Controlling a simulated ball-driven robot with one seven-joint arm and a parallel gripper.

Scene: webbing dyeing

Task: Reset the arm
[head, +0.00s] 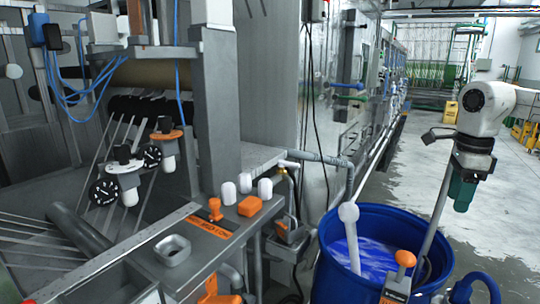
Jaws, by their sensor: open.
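A white rounded unit (486,108) with a dark round end stands at the right, above a blue barrel (325,262). A dark bracket and a green cylinder (461,190) hang below it, and a slanted grey pole (436,215) runs down to the barrel.
A grey bench holds an orange block (249,206), an orange knob (215,209), several white rounded pieces and a square metal cup (173,250). A white-handled tool (349,235) stands in the barrel's blue liquid. Machinery fills the left; floor (410,160) is clear behind the barrel.

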